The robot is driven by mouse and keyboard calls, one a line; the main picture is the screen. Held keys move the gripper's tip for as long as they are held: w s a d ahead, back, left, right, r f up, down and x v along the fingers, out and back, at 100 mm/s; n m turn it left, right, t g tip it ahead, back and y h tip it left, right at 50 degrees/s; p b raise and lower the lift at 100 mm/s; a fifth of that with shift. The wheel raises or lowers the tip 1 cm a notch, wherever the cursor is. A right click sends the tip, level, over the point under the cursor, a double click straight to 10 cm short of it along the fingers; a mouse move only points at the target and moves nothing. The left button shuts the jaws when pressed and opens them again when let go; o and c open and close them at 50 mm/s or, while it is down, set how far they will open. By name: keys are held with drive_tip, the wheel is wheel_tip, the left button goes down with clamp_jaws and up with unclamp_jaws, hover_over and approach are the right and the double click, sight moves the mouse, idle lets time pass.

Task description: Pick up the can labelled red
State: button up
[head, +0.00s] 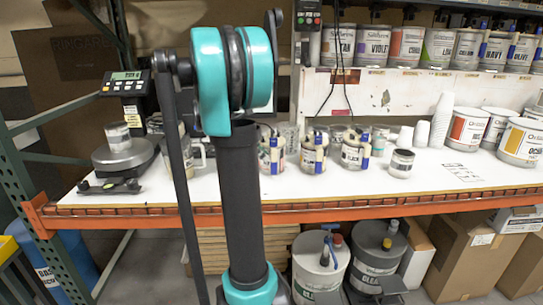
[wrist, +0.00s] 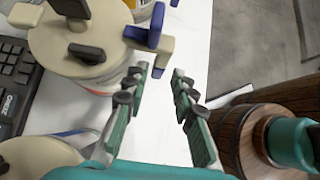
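I cannot read a label saying red in either view. In the head view, several pump-lidded cans stand mid-bench, among them one (head: 313,155) with a blue lever and one (head: 354,152) whose label seems to read black. In the wrist view, a can with a cream lid (wrist: 85,38), dark knob and blue lever is left of my gripper (wrist: 160,75); a reddish band shows low on its side, its label hidden. My gripper is open, with only white bench visible between the fingers. My arm hides part of the bench in the head view, and the gripper is not visible there.
A scale (head: 124,154) stands at the bench's left. Labelled cans line the upper shelf (head: 430,85); white cups (head: 440,120) and larger cans (head: 520,142) stand at right. In the wrist view, a dark keypad (wrist: 15,85) is at left and a wooden barrel-like object (wrist: 250,125) at right.

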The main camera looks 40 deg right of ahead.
sight(274, 174)
drive_tip(key=shift+x, duration=3)
drive_tip(key=shift+r, duration=0.1)
clamp_jaws()
